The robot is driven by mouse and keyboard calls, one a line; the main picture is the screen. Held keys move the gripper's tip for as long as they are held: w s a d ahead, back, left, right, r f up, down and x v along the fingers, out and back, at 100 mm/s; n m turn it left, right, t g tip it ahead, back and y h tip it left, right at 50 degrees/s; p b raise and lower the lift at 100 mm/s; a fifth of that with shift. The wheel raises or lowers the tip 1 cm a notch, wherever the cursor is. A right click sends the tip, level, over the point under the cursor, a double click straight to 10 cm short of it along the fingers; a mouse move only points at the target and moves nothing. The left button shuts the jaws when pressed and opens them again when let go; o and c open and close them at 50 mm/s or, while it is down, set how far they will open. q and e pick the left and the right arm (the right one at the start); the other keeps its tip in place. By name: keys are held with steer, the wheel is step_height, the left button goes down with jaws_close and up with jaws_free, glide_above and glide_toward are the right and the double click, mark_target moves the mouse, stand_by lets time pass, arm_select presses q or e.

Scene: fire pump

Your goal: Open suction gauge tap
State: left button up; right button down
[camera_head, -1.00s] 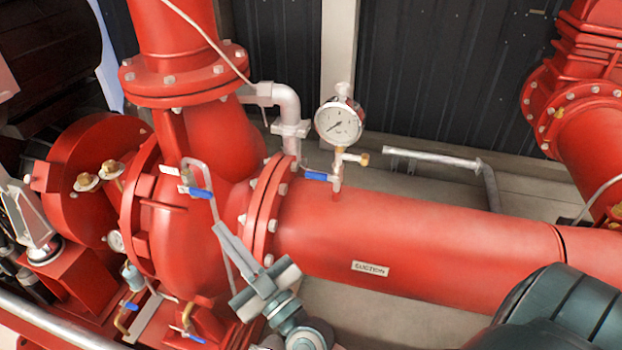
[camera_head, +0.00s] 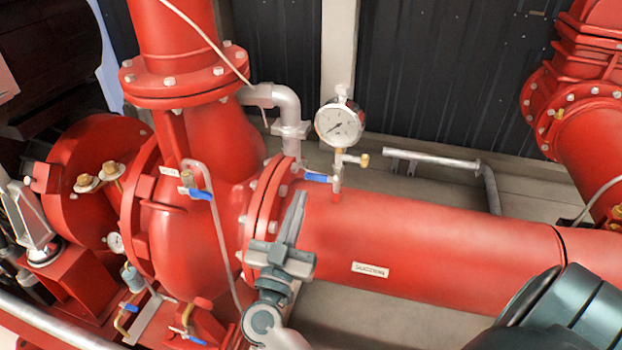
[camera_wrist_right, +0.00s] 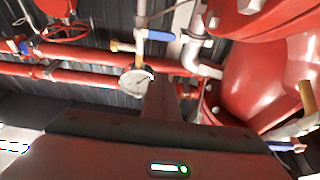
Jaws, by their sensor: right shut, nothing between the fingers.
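The suction gauge (camera_head: 339,122) is a round white dial on a short vertical stem above the red suction pipe (camera_head: 430,245). Its tap has a blue lever (camera_head: 318,178) that points left, across the stem. In the right wrist view the gauge (camera_wrist_right: 135,83) and the blue lever (camera_wrist_right: 160,35) appear upside down. My right gripper (camera_head: 297,198) is shut and empty, with its fingers pointing up. In the head view its tips are a little below and left of the lever, by the pipe flange. I cannot tell the depth gap, but no contact shows. My left gripper is not in view.
Another blue-handled tap (camera_head: 200,194) sits on the pump casing, left of my right gripper. A grey elbow pipe (camera_head: 286,105) rises behind the flange (camera_head: 268,205). A small brass fitting (camera_head: 364,160) projects right of the gauge stem. The space above the pipe, right of the gauge, is open.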

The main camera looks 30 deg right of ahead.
steer(key=shift+d, duration=0.1)
stand_by(0.3)
step_height(320, 180, up, 4)
steer(key=p, duration=0.2)
glide_above(322, 178)
steer(key=a, duration=0.3)
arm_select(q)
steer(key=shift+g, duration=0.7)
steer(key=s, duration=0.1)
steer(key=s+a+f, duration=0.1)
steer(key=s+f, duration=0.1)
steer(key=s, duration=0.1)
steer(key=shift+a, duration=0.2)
arm_select(e)
step_height(322, 178, down, 5)
steer(key=shift+r, duration=0.15)
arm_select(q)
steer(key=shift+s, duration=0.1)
